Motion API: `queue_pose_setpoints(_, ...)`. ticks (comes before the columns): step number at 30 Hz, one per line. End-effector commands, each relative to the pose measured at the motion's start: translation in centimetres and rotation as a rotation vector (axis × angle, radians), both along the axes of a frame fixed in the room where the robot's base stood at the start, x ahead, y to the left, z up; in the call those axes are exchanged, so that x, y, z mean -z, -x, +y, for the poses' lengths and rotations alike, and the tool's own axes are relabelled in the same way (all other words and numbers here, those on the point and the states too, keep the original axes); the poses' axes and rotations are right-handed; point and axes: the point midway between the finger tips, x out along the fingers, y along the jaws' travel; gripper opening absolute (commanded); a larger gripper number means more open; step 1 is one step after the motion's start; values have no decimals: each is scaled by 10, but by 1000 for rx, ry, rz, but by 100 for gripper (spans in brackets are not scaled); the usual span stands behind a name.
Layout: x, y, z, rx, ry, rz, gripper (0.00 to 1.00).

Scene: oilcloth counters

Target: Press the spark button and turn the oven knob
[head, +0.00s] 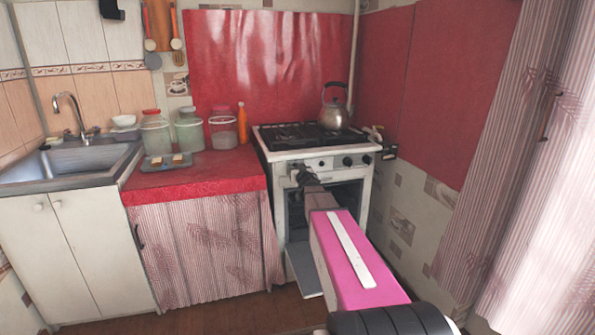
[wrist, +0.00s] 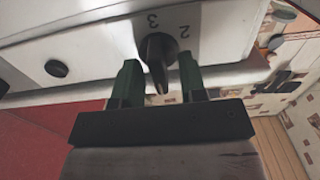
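The white stove (head: 330,155) stands by the back wall, with a row of dark knobs (head: 347,161) on its front panel. My gripper (head: 303,176) is at the left part of this panel and hides what lies behind it. In the wrist view my gripper (wrist: 158,62) is open, with one finger on each side of a dark knob (wrist: 158,48). Gaps show between the fingers and the knob's pointer. The numbers 3 and 2 are printed near this knob. A small round black button (wrist: 57,69) sits on the panel to its left; I cannot tell if it is the spark button.
The oven door (head: 303,270) hangs open below the panel. A kettle (head: 334,112) stands on the stove top. A red-covered counter (head: 195,180) with jars is left of the stove, and a sink (head: 70,160) beyond it. A striped curtain (head: 515,170) hangs at right.

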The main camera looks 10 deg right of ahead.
Motion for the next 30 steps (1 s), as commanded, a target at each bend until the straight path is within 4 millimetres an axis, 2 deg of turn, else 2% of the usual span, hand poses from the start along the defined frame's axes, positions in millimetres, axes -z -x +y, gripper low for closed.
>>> queue_pose_setpoints(1, 0, 0, 0, 0, 0, 0, 38)
queue_pose_setpoints(2, 0, 0, 0, 0, 0, 0, 32)
queue_pose_setpoints(3, 0, 0, 0, 0, 0, 0, 19)
queue_pose_setpoints(5, 0, 0, 0, 0, 0, 0, 0)
queue_pose_setpoints(17, 0, 1, 0, 0, 35, -1, 0)
queue_pose_setpoints(23, 0, 1, 1, 0, 139, -6, 0)
queue_pose_setpoints(30, 0, 1, 2, -1, 345, -13, 0)
